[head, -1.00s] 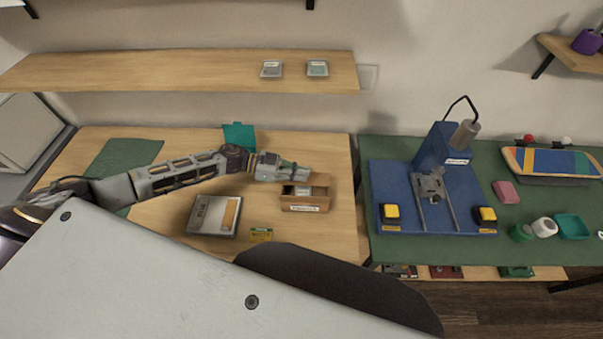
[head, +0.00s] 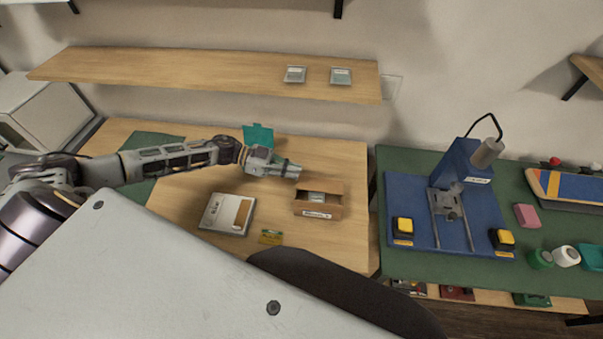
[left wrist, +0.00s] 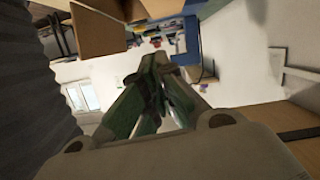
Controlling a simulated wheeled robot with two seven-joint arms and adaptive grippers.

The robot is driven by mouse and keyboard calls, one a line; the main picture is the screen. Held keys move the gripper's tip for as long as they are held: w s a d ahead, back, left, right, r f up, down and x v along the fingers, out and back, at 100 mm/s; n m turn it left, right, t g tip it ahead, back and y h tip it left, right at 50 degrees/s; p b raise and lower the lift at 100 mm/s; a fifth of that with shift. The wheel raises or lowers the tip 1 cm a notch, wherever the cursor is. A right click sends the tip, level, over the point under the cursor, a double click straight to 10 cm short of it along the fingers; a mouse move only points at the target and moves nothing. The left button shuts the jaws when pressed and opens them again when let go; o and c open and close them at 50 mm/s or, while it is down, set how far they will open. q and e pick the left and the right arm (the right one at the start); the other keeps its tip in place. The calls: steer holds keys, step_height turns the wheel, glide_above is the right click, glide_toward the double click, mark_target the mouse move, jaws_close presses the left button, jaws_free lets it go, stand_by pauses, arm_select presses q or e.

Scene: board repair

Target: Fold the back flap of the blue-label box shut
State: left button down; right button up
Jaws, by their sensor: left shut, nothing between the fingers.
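The small brown cardboard box (head: 309,209) stands on the wooden table with a pale label on its front; the label's colour is too small to make out. Its top looks open and a grey item (head: 317,197) shows inside. A brown panel (head: 328,187) stands along its back side. My left gripper (head: 298,172) is shut and empty, just behind the box's back left corner and apart from it. In the left wrist view the shut fingers (left wrist: 160,65) point up the picture, and brown cardboard (left wrist: 98,32) shows beyond them at upper left. My right gripper is not in view.
A grey case (head: 215,212) and a yellow-green card (head: 271,237) lie left and front of the box. A teal object (head: 258,134) stands behind my left wrist. A shelf (head: 200,72) runs above. The blue press (head: 460,205) stands on the green bench at right.

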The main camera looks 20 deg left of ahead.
arm_select(q)
steer(key=shift+v, duration=1.1)
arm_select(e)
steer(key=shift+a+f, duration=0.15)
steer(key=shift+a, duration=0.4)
arm_select(q)
steer(key=c, duration=2.2)
jaws_free()
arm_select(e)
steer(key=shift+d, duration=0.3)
